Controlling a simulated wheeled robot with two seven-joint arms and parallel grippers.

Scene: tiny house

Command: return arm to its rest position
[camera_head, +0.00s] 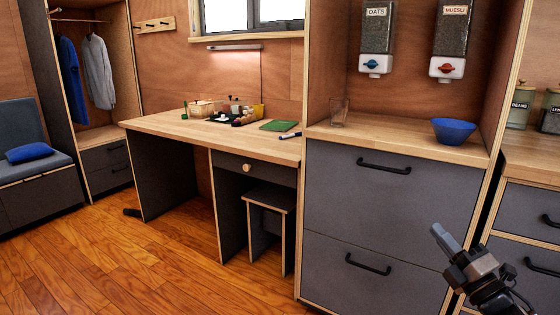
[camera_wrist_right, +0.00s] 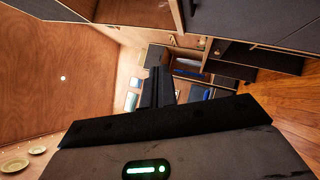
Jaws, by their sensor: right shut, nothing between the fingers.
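My right gripper (camera_head: 441,237) shows at the lower right of the head view, in front of the dark drawer unit. Its fingers are shut with nothing between them, and they point up and to the left. In the right wrist view the shut fingers (camera_wrist_right: 158,88) stick out beyond the dark gripper body. My left gripper is not in either view.
A drawer cabinet (camera_head: 385,205) stands close behind the right gripper. A blue bowl (camera_head: 453,131) and a glass (camera_head: 339,112) stand on its top. A desk (camera_head: 170,125) with small items and a stool (camera_head: 270,201) are further left.

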